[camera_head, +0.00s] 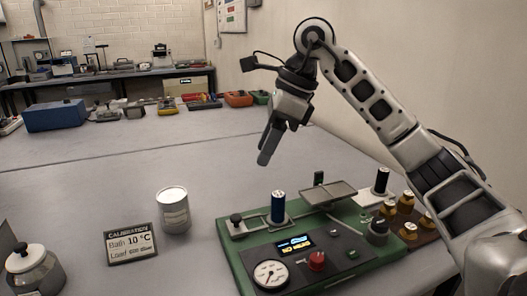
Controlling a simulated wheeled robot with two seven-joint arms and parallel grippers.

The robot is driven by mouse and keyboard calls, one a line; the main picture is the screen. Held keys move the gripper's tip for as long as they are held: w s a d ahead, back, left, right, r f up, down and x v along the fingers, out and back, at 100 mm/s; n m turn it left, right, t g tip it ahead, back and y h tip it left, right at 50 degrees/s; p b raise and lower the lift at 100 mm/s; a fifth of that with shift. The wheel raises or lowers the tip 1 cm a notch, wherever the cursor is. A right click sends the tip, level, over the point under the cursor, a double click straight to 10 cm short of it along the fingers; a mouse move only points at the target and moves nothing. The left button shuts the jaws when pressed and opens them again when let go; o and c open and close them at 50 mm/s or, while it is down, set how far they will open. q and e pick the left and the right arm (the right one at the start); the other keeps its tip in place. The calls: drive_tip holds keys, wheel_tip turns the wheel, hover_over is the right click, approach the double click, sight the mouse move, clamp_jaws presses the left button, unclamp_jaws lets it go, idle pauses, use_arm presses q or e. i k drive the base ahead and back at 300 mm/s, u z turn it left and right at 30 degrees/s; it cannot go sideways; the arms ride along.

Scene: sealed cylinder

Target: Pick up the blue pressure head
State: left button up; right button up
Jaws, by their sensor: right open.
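The blue pressure head (278,208) is a small dark blue upright cylinder with a pale top. It stands on the left part of the green instrument (237,258), beside a black knob. My right gripper (268,146) hangs above and behind it, fingers pointing down, open and empty, clearly apart from it. The finger gap is seen nearly side-on. My left gripper is not in view.
A white sealed cylinder (173,210) and a calibration sign (131,244) stand left of the instrument. A lidded jar (32,270) is at the lower left. Brass weights (406,200) and a black cylinder (381,182) stand at the right.

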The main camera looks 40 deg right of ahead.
sight(278, 218)
drive_tip(key=k, duration=1)
